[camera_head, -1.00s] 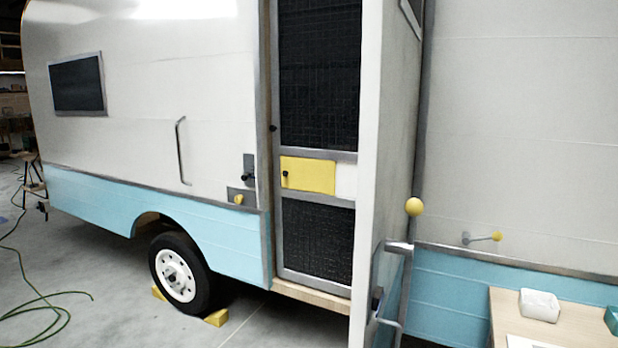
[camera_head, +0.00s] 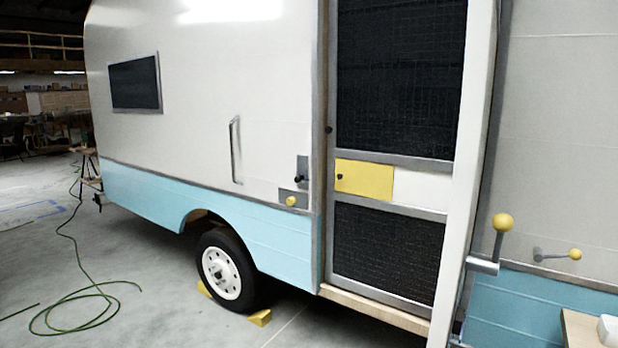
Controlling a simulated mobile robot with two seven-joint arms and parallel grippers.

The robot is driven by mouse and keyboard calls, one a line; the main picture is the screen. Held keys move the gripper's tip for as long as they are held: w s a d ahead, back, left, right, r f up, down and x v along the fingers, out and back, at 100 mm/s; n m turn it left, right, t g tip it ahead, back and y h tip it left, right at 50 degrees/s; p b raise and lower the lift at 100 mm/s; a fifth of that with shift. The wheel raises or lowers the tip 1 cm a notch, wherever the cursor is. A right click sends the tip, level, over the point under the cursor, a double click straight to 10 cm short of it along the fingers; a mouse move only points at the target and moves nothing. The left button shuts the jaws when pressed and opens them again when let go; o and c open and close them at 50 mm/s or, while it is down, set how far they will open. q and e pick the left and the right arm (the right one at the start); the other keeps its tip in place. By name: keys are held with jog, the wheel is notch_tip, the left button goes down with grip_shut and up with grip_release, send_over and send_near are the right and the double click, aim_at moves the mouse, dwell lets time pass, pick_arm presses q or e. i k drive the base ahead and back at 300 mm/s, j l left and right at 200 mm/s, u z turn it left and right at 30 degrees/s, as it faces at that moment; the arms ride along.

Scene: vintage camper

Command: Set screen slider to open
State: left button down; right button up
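The screen slider is a yellow panel (camera_head: 364,179) with a small dark knob (camera_head: 340,177) near its left edge. It sits in the middle band of the screen door (camera_head: 400,90), with a white area just to its right. The screen door stands in the camper's doorway, with dark mesh above and below the band. The outer door (camera_head: 468,170) is swung out and seen nearly edge-on at the right of the screen. Neither of my grippers shows in the head view.
A yellow-knobbed handle (camera_head: 502,222) sticks out by the outer door. A table corner (camera_head: 580,330) with a white object (camera_head: 608,329) is at the lower right. A wheel (camera_head: 226,270) with yellow chocks and a green hose (camera_head: 80,300) are at the left.

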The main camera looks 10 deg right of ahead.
aim_at(372, 180)
jog(key=i+j+u, duration=0.35)
jog(key=u, duration=0.15)
jog(key=i+j+u, duration=0.2)
jog(key=i+u, duration=0.25)
jog(key=i+j, duration=0.2)
jog(key=i, duration=0.35)
jog(key=i+j, duration=0.2)
jog(key=i, duration=0.3)
jog(key=i+l+z, duration=0.1)
jog(key=i+z, duration=0.15)
jog(key=z, duration=0.2)
jog(key=i+z, duration=0.25)
jog(key=z, duration=0.2)
jog(key=i+z, duration=0.4)
jog(key=k+j, duration=0.05)
jog(key=k, duration=0.05)
